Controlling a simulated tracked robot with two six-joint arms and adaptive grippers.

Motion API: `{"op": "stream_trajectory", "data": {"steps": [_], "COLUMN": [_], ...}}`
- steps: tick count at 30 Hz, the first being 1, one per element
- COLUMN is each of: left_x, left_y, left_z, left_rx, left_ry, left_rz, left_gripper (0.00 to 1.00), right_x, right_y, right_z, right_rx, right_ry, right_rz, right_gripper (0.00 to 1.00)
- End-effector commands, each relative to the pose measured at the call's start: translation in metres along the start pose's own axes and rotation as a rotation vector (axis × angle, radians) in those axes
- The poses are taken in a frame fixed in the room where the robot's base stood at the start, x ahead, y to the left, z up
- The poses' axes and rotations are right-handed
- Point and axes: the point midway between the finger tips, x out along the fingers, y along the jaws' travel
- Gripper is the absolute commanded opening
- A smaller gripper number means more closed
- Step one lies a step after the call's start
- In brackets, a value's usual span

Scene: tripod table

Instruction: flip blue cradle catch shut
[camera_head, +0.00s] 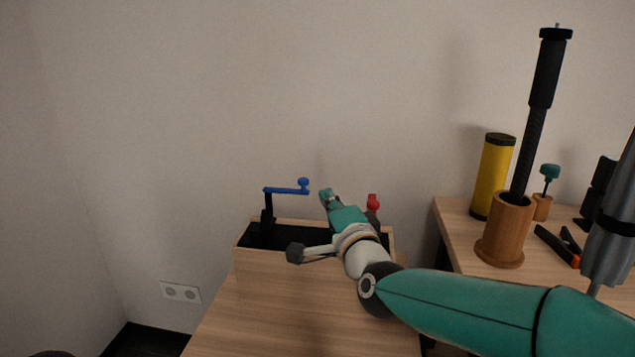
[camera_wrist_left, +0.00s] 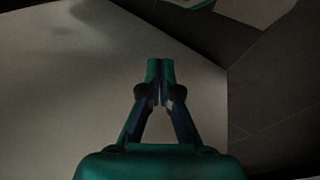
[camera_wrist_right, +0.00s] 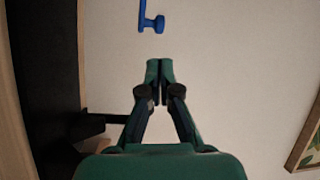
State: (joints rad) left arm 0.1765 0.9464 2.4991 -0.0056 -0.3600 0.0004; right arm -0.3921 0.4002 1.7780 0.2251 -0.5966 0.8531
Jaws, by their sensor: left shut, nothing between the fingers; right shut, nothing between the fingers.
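A red catch (camera_head: 373,203) shows behind my right arm, partly hidden.
The wooden box (camera_head: 300,262) with a black inside stands on a wooden table. A second table at the right holds a yellow tube (camera_head: 493,177), a black pole in a wooden cup (camera_head: 505,232), and orange-black pliers (camera_head: 560,246). The wall left of the box is clear.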

Motion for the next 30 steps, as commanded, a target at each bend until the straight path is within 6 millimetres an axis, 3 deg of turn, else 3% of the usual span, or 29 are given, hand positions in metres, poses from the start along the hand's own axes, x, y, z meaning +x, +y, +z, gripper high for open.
{"op": "stream_trajectory", "data": {"steps": [6,13,19,30], "left_x": [-0.001,-0.003,-0.004,-0.004], "left_y": [0.001,0.001,0.001,0.002], "left_z": [0.000,0.000,0.000,0.000], "left_rx": [0.000,0.000,0.000,0.000], "left_ry": [0.000,0.000,0.000,0.000], "left_rz": [0.000,0.000,0.000,0.000], "left_gripper": [0.00,0.00,0.00,0.00], "right_x": [0.037,0.066,0.076,0.077], "right_y": [0.001,0.001,0.001,0.001], "right_z": [-0.001,-0.001,-0.001,-0.001], "right_rx": [-0.001,0.000,0.000,0.000], "right_ry": [0.001,0.002,0.001,0.001], "right_rz": [0.001,0.001,0.002,0.002], "right_gripper": [0.00,0.00,0.00,0.00]}}
